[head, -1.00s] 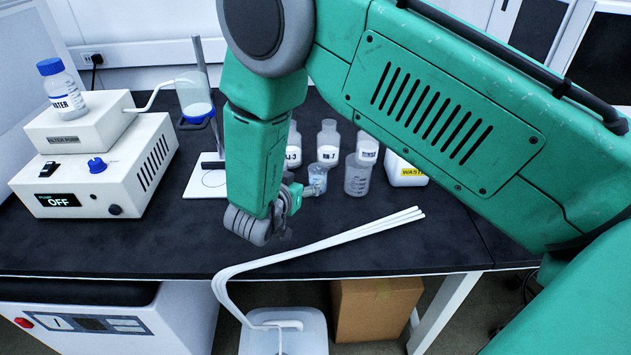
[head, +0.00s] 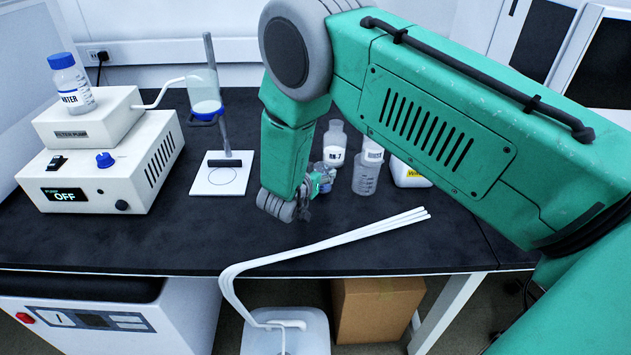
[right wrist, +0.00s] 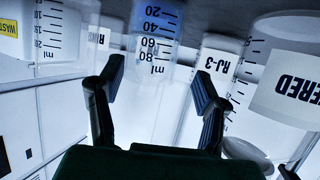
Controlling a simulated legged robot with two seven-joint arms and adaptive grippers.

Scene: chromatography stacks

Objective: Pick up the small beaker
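The small beaker (right wrist: 158,42) is clear, with millilitre marks and a pale blue tint. It shows upside down in the right wrist view, ahead of and between the two fingers. My right gripper (right wrist: 157,78) is open; I cannot tell whether either finger touches the beaker. In the head view my right gripper (head: 320,180) is low over the black bench, at the front of the bottle group. It hides most or all of the beaker there. My left gripper is not in view.
A larger beaker (head: 366,178) stands just right of the gripper. A labelled bottle (head: 334,146) stands behind it. A waste container (head: 408,173) is farther right. A filter stand (head: 226,160) and pump (head: 105,165) are left. White tubing (head: 330,240) crosses the bench's front.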

